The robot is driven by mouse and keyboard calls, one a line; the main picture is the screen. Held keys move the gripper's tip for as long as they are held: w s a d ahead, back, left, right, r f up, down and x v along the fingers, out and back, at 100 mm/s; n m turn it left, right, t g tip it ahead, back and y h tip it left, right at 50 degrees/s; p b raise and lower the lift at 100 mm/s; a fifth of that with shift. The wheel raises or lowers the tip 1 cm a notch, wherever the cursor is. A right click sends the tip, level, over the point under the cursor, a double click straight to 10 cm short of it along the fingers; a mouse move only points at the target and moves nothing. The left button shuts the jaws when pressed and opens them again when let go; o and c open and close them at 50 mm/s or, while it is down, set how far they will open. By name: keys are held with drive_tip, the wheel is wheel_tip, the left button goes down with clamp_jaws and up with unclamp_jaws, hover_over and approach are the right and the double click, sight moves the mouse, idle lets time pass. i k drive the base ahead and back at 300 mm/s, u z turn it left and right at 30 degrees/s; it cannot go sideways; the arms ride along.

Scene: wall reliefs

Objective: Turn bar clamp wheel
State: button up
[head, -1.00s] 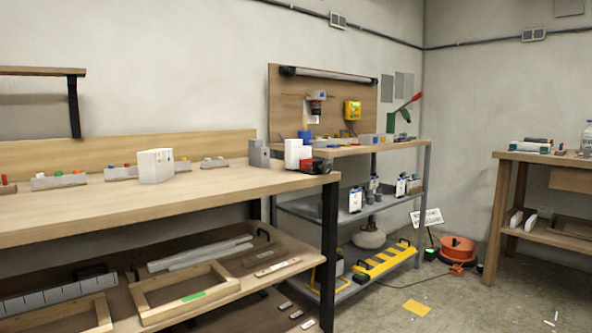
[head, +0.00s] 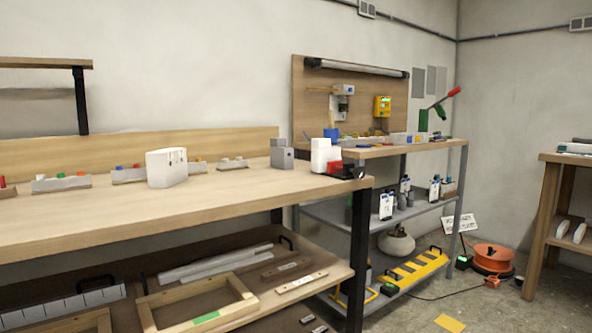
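I cannot pick out a bar clamp or its wheel for certain in the head view. A small red and black device (head: 345,169) sits at the right end of the near workbench (head: 225,196), too small to identify. A green tool with a red-tipped lever (head: 438,108) stands on the far bench. My gripper is not in view, so its state is hidden.
The near bench holds a white block (head: 166,168), a grey block (head: 281,154) and several small racks; much of its top is bare. A grey shelved bench (head: 400,150) stands behind. An orange cable reel (head: 492,258) and a yellow rack (head: 413,270) are low at right.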

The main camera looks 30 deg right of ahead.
sight(359, 171)
drive_tip(key=z, duration=0.05)
drive_tip(key=i, duration=0.6)
drive_tip(key=z, duration=0.75)
drive_tip(key=i, duration=0.5)
drive_tip(key=z, duration=0.45)
